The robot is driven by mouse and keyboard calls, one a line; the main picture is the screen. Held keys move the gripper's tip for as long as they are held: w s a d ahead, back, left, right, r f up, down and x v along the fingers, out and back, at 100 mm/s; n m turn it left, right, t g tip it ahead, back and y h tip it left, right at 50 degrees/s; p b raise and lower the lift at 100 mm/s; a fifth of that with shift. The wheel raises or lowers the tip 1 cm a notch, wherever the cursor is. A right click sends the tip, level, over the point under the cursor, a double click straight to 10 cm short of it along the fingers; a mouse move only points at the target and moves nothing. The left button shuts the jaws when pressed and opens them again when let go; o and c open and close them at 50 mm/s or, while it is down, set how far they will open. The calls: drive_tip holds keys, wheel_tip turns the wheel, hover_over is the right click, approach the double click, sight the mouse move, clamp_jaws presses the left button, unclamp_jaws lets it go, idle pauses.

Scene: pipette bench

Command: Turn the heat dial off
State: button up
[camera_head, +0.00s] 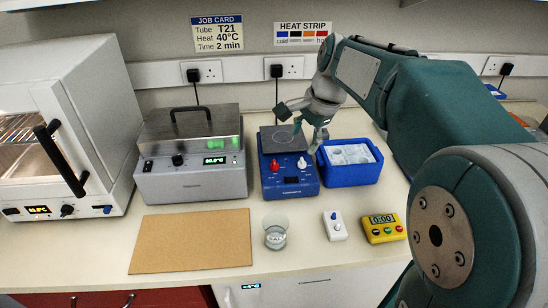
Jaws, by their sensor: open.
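A blue hotplate (289,185) with a dark square top plate (272,138) stands at the middle of the bench. Its front panel carries a red knob (274,165) on the left, a white knob (301,163) on the right and a small dark display between and below them. Which knob is the heat dial is not readable. My gripper (304,136) is open and points down over the right part of the hotplate, behind and above the white knob. It looks empty, and I cannot tell whether it touches anything.
A grey water bath (192,182) stands left of the hotplate, and a blue ice box (352,174) stands close on its right. A glass beaker (275,238), a white switch box (334,226) and a yellow timer (384,228) stand in front. A brown mat (190,240) lies front left.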

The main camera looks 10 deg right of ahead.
sight(275, 162)
drive_tip(key=w+f+m+g+y, duration=0.2)
drive_tip(key=w+f+m, duration=0.4)
drive_tip(key=w, duration=0.5)
drive_tip(key=x, duration=1.1)
drive_tip(key=shift+w+a, duration=0.15)
drive_tip(key=shift+a, duration=0.15)
clamp_jaws()
